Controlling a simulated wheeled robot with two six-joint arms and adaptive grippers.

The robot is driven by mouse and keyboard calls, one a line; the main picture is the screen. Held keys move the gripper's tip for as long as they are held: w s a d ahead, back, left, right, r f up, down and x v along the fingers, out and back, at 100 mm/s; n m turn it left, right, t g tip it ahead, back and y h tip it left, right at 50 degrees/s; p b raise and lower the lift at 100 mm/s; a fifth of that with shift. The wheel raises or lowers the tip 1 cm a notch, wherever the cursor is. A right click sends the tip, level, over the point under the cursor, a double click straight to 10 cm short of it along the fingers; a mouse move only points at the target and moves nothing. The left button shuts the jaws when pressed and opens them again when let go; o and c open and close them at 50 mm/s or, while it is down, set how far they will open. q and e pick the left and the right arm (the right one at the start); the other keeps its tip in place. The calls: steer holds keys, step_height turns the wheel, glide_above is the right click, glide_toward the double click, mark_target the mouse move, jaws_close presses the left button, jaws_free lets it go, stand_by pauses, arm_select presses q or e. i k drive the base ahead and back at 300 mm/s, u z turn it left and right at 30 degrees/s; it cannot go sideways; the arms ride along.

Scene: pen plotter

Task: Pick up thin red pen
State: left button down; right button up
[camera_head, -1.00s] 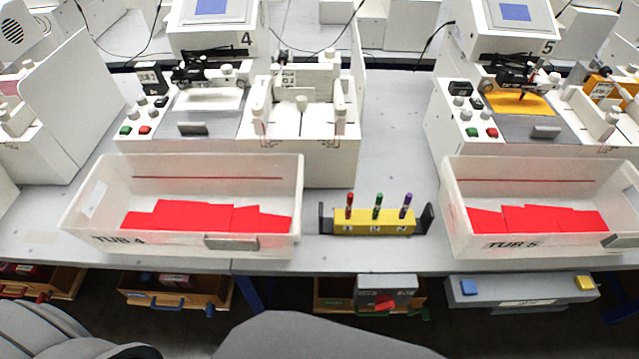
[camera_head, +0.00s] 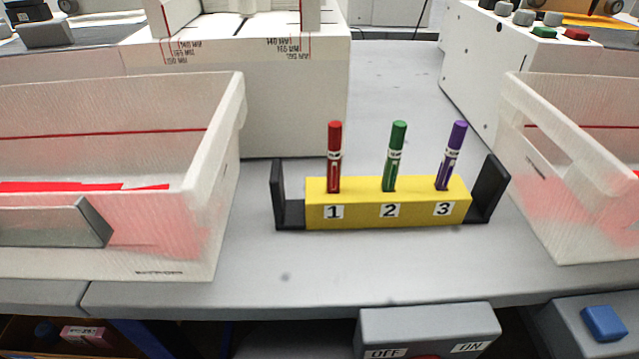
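The red pen (camera_head: 334,158) stands upright in the slot labelled 1 of a yellow holder (camera_head: 425,212). A green pen (camera_head: 394,157) stands in slot 2 and a purple pen (camera_head: 451,156) in slot 3, leaning a little to the right. The holder sits between two black end brackets on the grey table. Neither of my grippers is in view.
A translucent white tub with red sheets (camera_head: 222,170) stands left of the holder, and another tub (camera_head: 560,140) stands to the right. A white machine (camera_head: 290,110) is behind. The grey table (camera_head: 330,265) is clear in front. A grey OFF/ON switch box (camera_head: 430,325) is below the table's front edge.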

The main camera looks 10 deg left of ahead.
mark_target(334, 126)
steer(key=u, duration=1)
steer(key=k, duration=1.7)
steer(key=z, duration=0.55)
steer(key=i, duration=1.6)
steer(key=u, duration=0.05)
